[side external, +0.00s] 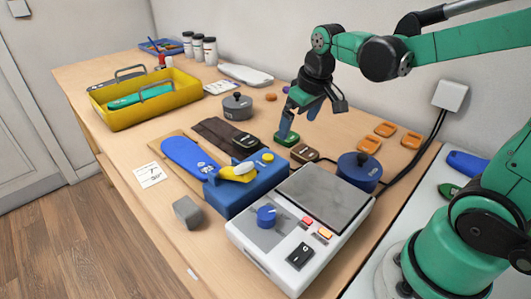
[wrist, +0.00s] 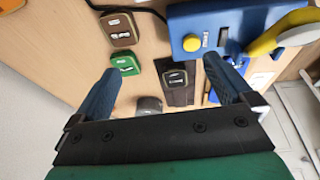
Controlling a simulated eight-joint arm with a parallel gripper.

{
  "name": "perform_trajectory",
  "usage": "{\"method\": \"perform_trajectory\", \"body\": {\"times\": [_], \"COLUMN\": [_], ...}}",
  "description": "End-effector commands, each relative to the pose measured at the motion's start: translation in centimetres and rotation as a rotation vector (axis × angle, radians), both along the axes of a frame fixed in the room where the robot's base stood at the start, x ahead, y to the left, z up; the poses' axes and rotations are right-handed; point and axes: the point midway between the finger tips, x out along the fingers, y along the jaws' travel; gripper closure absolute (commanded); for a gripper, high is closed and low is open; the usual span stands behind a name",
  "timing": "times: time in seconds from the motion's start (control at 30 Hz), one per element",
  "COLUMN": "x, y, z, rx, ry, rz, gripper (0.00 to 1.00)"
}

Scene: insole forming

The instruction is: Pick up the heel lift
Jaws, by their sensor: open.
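Three small labelled blocks look like heel lifts, and I cannot tell which one is meant. The green block (side external: 287,138) lies on the table just below my gripper (side external: 300,118). The brown block (side external: 304,153) lies beside it, nearer the hot plate. The black block (side external: 245,141) rests on the end of a dark brown strip (side external: 216,132). In the wrist view, my gripper (wrist: 161,70) is open and empty. The black block (wrist: 176,77) shows between the fingers, the green block (wrist: 125,65) by the left fingertip, and the brown block (wrist: 119,28) above that.
A blue fixture (side external: 250,187) with a yellow handle holds a blue insole (side external: 185,156). A hot plate (side external: 322,194) stands in front, with a blue knobbed weight (side external: 359,170) beside it. A grey knobbed weight (side external: 237,106), orange pieces (side external: 384,130) and a yellow tray (side external: 140,110) stand around.

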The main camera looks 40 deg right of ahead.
Motion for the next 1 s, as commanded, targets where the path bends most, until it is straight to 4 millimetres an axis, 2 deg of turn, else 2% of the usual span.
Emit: {"method": "perform_trajectory", "body": {"times": [0.03, 0.2, 0.4, 0.57, 0.83, 1.0], "x": [0.9, 2.4, 2.9, 2.9, 2.9, 2.9], "y": [-1.3, -4.8, -7.1, -7.5, -7.5, -7.5], "z": [-0.7, -3.7, -6.4, -7.6, -11.2, -12.4], "rx": [0.003, 0.026, 0.055, 0.061, 0.06, 0.06], "ry": [0.044, 0.179, 0.269, 0.288, 0.286, 0.286], "rz": [-0.008, -0.01, -0.007, -0.003, -0.003, -0.003], "gripper": [0.0, 0.0, 0.0, 0.0, 0.0, 0.0]}}
